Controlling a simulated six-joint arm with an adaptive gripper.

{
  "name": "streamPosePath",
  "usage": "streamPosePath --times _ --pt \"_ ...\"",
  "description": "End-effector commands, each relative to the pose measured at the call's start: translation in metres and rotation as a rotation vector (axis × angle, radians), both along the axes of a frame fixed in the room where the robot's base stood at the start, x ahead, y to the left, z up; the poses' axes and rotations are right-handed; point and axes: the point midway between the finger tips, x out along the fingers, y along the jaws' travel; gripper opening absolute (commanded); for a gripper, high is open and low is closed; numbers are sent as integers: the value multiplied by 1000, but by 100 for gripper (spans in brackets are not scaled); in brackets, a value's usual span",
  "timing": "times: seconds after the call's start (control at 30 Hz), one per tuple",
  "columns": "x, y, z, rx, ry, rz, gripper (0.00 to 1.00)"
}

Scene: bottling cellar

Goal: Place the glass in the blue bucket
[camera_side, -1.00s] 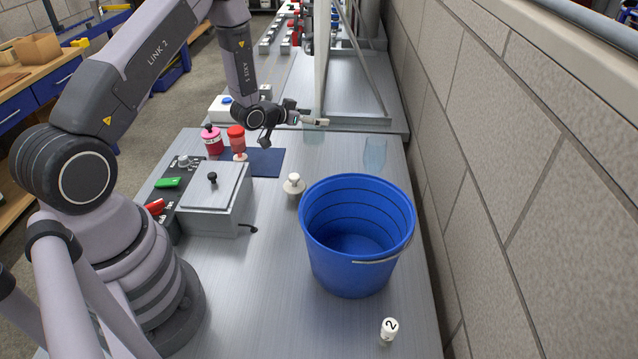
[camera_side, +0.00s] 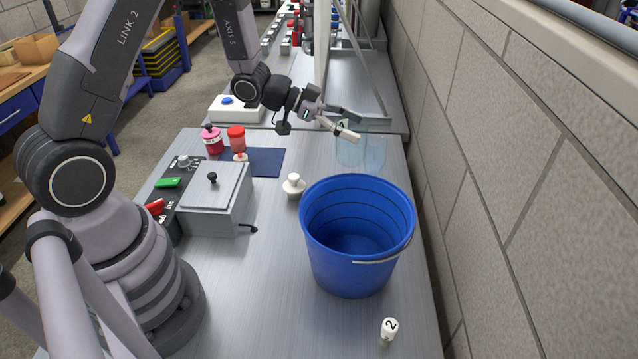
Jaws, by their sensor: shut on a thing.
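The blue bucket (camera_side: 335,262) stands upright and open on the metal bench, right of the middle, and looks empty. My gripper (camera_side: 355,127) is above and behind the bucket's far rim, shut on a clear, faintly blue glass (camera_side: 346,153). The glass hangs below the fingertips, and its see-through outline is faint. A second clear glass (camera_side: 377,155) is just to its right, behind the bucket near the bench's right edge. The two glasses overlap in the picture; I cannot tell whether they touch.
A white knobbed piece (camera_side: 293,187) stands left of the bucket. A metal box (camera_side: 213,200), a pink jar (camera_side: 213,142) and a red-topped item (camera_side: 237,140) are further left. A white "2" marker (camera_side: 388,331) stands in front. A brick wall (camera_side: 500,150) runs along the right.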

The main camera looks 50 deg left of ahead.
Motion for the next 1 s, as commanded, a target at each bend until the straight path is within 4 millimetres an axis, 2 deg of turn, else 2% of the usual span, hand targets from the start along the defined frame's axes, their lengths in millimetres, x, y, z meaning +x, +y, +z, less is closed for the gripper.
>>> streamPosePath --times 0.03,0.1,0.27,0.43,0.8,1.0 --pt "-5 -14 4 1 -4 -80 25" --pt "-13 -29 7 1 -2 -172 25" --pt "-25 -45 6 -1 3 -292 25" --pt "-28 -48 -21 -4 8 -314 25" --pt "-27 -47 -67 -2 4 -312 25" --pt "-27 -47 -70 0 1 -310 25"
